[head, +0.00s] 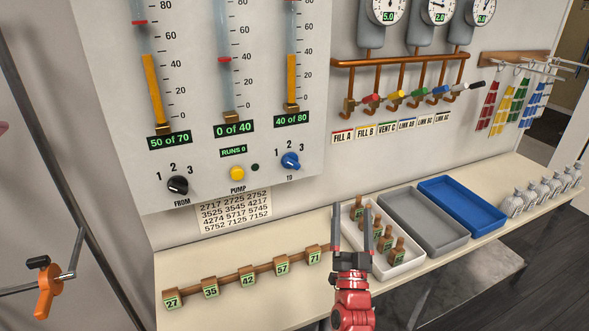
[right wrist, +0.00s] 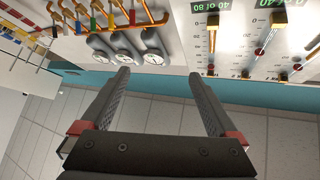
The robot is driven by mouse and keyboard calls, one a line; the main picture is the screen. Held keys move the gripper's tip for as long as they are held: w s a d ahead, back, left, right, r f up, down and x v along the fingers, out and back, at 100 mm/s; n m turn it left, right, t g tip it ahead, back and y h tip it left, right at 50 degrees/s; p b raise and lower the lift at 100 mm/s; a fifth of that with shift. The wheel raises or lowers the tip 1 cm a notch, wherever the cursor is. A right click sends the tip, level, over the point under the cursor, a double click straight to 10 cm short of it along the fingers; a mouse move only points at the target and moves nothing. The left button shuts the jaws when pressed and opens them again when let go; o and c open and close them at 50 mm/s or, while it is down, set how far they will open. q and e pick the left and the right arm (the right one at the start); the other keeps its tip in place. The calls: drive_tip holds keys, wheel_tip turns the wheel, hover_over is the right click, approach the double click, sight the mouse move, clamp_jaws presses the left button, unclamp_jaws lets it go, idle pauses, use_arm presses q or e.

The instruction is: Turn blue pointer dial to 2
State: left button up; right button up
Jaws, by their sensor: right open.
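The blue pointer dial (head: 290,161) sits on the white panel above the label TO, with 1, 2 and 3 around its upper side. Which number it points at is too small to tell. My right gripper (head: 352,212) is open and empty, in front of the white tray, below and right of the blue dial and apart from it. Its two fingers also show wide apart in the right wrist view (right wrist: 163,85). The blue dial cannot be made out in the right wrist view. My left gripper is not in view.
A black dial (head: 177,185) marked FROM and a yellow PUMP button (head: 237,173) share the panel. Below are a rail of numbered blocks (head: 247,278), a white tray (head: 408,266), a grey tray (head: 462,242) and a blue tray (head: 493,224). Coloured valves (head: 397,95) are at upper right.

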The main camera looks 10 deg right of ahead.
drive_tip(key=w+g+y, duration=0.3)
drive_tip(key=w+y, duration=0.3)
drive_tip(key=n+g+y+b, duration=0.1)
drive_tip(key=n+g+y, duration=0.2)
drive_tip(key=y, duration=0.2)
approach(294, 165)
drive_tip(key=w+p, duration=0.1)
drive_tip(key=w, duration=0.2)
drive_tip(key=w+a+p, duration=0.1)
drive_tip(key=w+p, duration=0.2)
drive_tip(key=w, duration=0.2)
drive_tip(key=shift+w+a+r, duration=0.1)
drive_tip(key=shift+w+a, duration=0.2)
drive_tip(key=shift+w, duration=0.45)
drive_tip(key=c, duration=1.4)
